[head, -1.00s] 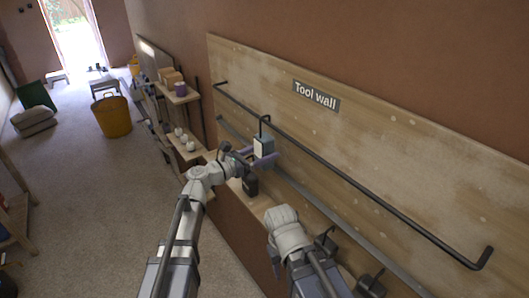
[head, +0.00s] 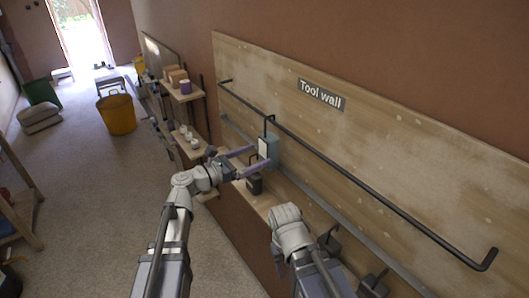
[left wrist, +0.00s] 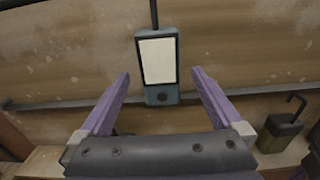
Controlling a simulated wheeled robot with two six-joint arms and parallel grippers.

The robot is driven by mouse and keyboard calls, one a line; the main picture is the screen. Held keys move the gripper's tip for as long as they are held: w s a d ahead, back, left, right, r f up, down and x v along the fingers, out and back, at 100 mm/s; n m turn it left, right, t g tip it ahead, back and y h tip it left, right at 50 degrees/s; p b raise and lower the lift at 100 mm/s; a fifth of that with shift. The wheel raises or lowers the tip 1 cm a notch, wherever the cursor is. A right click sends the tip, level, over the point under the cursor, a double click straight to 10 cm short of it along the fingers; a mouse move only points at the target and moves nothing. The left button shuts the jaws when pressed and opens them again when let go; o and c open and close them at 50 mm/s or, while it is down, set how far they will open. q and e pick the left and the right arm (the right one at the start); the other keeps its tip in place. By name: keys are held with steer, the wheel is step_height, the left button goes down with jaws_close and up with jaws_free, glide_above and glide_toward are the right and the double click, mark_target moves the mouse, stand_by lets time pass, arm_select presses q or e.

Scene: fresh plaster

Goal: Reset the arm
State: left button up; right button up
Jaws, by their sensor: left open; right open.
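A grey-blue box with a pale front panel (head: 268,148) hangs from a hook on the black rail of the tool wall. It shows upright in the left wrist view (left wrist: 158,65), straight ahead of my left gripper. My left gripper (head: 262,157) is open, with its two purple fingers spread on either side of the box. In the left wrist view a clear gap shows between each finger and the box, and nothing is held. My right arm's pale wrist joint shows at the lower middle of the head view; its gripper fingers are hidden.
The black rail (head: 372,199) runs along the wooden board (head: 400,130) with the "Tool wall" sign (head: 321,95). Dark blocks with hooks stand below, one (left wrist: 281,132) to the right. Shelves (head: 185,92) hold cups and boxes. A yellow bucket (head: 117,114) stands on open floor.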

arm_select(q)
steer(key=shift+v, duration=1.15)
steer(key=s+d+f+m+g+y, duration=0.1)
steer(key=s+f+m+g+y, duration=0.6)
steer(key=f+m, duration=0.65)
steer(key=s+a+f+m+g+y, duration=0.3)
steer(key=s+a+f+m+y, duration=0.5)
steer(key=s+a+m, duration=0.3)
steer(key=s+d+f+m+b, duration=0.1)
steer(key=s+d+m, duration=0.1)
steer(key=d, duration=0.3)
steer(key=s+d+f+m+b, duration=0.2)
steer(key=d, duration=0.3)
steer(key=shift+d+f+g+y, duration=0.25)
steer(key=shift+f+g+y, duration=0.1)
steer(key=shift+g+y, duration=0.05)
